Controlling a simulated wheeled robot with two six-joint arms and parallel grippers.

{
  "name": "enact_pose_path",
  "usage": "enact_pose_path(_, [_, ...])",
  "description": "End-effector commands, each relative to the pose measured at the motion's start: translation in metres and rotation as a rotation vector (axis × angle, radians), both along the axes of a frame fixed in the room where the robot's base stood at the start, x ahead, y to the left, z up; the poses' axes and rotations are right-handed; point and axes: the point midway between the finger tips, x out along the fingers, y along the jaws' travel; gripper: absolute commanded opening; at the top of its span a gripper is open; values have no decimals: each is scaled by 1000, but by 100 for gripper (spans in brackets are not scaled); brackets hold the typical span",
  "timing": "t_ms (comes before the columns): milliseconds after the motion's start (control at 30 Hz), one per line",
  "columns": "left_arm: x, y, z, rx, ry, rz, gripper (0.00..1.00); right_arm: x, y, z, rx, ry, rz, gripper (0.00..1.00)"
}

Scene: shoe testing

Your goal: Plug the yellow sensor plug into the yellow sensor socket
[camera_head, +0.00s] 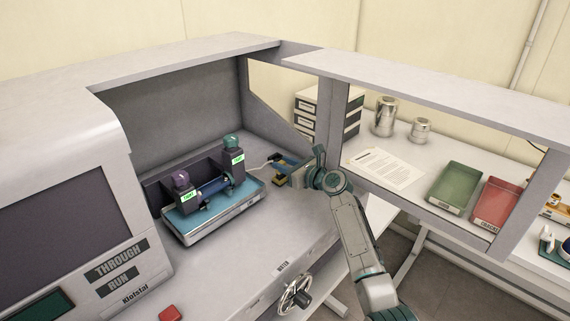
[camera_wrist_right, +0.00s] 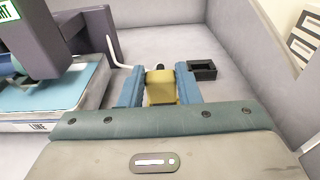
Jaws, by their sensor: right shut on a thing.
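The yellow sensor plug (camera_wrist_right: 160,88) sits between the two blue fingers of my right gripper (camera_wrist_right: 157,80), which is shut on it; its dark tip points away from the wrist. In the head view, my right gripper (camera_head: 281,171) is over the bench, just right of the blue-topped test fixture (camera_head: 214,210), with a small patch of the yellow plug (camera_head: 279,182) showing. I cannot make out a yellow socket in either view. My left gripper is not in view.
A small black open block (camera_wrist_right: 203,70) lies just right of the right fingers. A white cable (camera_wrist_right: 114,52) runs beside the fixture on the left. A grey side wall (camera_head: 262,110) bounds the bay.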

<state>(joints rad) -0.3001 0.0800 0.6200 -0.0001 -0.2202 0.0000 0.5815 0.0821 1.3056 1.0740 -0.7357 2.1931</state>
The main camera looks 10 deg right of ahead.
Motion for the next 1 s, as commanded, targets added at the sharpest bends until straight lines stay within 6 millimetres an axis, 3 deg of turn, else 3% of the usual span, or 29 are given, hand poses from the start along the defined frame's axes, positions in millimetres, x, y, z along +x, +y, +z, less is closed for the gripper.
enact_pose_path(800, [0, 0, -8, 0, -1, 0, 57, 0, 0, -16, 0, 4, 1, 0])
enact_pose_path(833, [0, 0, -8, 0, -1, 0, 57, 0, 0, -16, 0, 4, 1, 34])
enact_pose_path(933, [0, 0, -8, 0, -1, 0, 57, 0, 0, -16, 0, 4, 0, 53])
enact_pose_path(1000, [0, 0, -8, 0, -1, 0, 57, 0, 0, -15, 0, 2, 0, 55])
